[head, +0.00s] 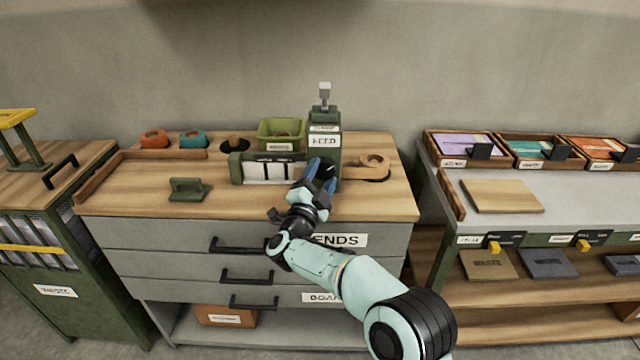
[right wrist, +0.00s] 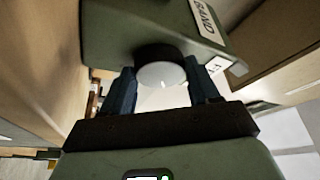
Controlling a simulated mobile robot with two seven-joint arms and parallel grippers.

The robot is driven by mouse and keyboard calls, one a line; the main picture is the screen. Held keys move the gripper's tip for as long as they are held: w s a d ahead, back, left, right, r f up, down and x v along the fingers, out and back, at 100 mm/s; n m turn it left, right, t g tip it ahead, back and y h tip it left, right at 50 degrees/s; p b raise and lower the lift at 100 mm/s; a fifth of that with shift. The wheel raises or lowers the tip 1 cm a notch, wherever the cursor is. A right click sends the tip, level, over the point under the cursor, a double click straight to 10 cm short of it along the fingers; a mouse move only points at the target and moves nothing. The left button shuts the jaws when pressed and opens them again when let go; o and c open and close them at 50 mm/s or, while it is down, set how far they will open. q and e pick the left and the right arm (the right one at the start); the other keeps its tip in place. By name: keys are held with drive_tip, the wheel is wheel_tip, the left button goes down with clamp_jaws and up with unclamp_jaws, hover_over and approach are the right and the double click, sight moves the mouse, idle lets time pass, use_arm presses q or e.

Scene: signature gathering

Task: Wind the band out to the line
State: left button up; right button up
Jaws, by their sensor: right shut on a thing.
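A green dispenser (head: 323,142) stands at the back of the wooden worktop, with a label on its front and a grey lever on top. My right gripper (head: 321,173) is at its lower front. In the right wrist view its blue fingers stand on both sides of a round dark knob with a pale face (right wrist: 160,74), shut on it. The dispenser's body (right wrist: 125,30) fills the top of that view. A low green frame with white panels (head: 268,171) stands left of the dispenser. Any band or line is too small to tell. My left gripper is not in view.
A wooden holder with a ring (head: 374,163) sits right of the dispenser. A green bin (head: 281,133), an orange roll (head: 154,138) and a teal roll (head: 192,139) stand behind left. The worktop between is clear.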

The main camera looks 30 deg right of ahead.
drive_tip(key=m+g, duration=0.1)
drive_tip(key=m, duration=0.2)
drive_tip(key=shift+r+b, duration=0.1)
drive_tip(key=shift+b, duration=0.2)
drive_tip(key=shift+r+m+g, duration=0.1)
drive_tip(key=shift+m+g, duration=0.4)
drive_tip(key=shift+m, duration=0.6)
drive_tip(key=shift+m+g+y, duration=0.3)
drive_tip(key=shift+m+y, duration=0.2)
drive_tip(key=shift+m, duration=0.4)
drive_tip(key=m, duration=0.1)
drive_tip(key=m+y, duration=0.1)
drive_tip(key=m, duration=0.1)
drive_tip(key=shift+r, duration=0.25)
drive_tip(key=m+y, duration=0.2)
drive_tip(key=m, duration=0.1)
drive_tip(key=shift+r+m+g+p, duration=0.15)
drive_tip(key=shift+m+g+p, duration=0.25)
drive_tip(key=shift+s+d+m+y, duration=0.1)
drive_tip(key=shift+m+y, duration=0.7)
drive_tip(key=shift+m, duration=0.4)
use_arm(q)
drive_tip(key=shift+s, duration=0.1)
use_arm(e)
drive_tip(key=shift+m+t+y, duration=0.3)
drive_tip(key=shift+m+y, duration=0.3)
drive_tip(key=shift+m, duration=0.3)
